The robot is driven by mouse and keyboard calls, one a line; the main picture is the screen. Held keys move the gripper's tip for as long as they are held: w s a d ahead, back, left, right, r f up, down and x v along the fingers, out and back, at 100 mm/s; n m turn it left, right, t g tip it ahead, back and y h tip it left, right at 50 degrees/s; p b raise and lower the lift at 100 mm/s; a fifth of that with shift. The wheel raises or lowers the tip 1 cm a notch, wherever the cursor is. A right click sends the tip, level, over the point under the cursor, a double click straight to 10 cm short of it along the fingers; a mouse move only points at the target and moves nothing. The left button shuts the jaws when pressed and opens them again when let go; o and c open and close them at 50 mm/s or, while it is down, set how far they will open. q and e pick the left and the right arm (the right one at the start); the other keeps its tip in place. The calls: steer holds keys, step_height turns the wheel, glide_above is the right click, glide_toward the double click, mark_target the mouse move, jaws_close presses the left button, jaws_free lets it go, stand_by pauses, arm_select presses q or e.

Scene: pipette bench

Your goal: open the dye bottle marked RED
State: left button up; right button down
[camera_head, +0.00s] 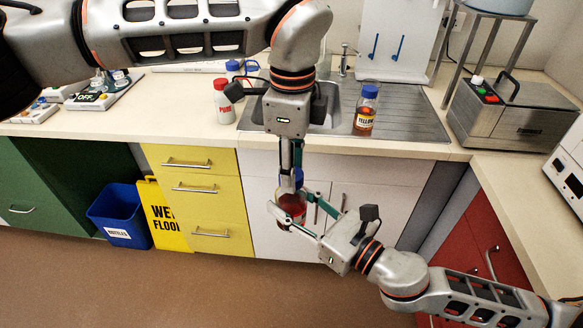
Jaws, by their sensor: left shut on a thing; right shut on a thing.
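A bottle of dark red liquid (291,208) with a blue cap (298,176) is held upright in the air in front of the white cabinet. No label can be read on it. My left gripper (291,180) points straight down from above and is shut on the blue cap. My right gripper (292,211) reaches in from the lower right and is shut on the bottle's body. The fingers hide parts of the cap and the body.
A bottle marked YELLOW (365,112) stands by the sink (325,118). A white bottle with a red cap (224,103) stands left of it. The counter's front edge (400,153) lies behind the held bottle. A blue bin (122,213) stands on the floor.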

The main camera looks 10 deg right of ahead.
arm_select(q)
steer(key=n, duration=0.5)
steer(key=shift+d+n, duration=0.15)
steer(key=shift+n, duration=0.15)
steer(key=n, duration=0.4)
steer(key=shift+d+n, duration=0.2)
steer(key=shift+n, duration=0.2)
steer(key=shift+s, duration=0.1)
steer(key=o, duration=1.2)
steer(key=shift+o, duration=0.2)
steer(key=shift+a, duration=0.1)
steer(key=shift+r, duration=0.1)
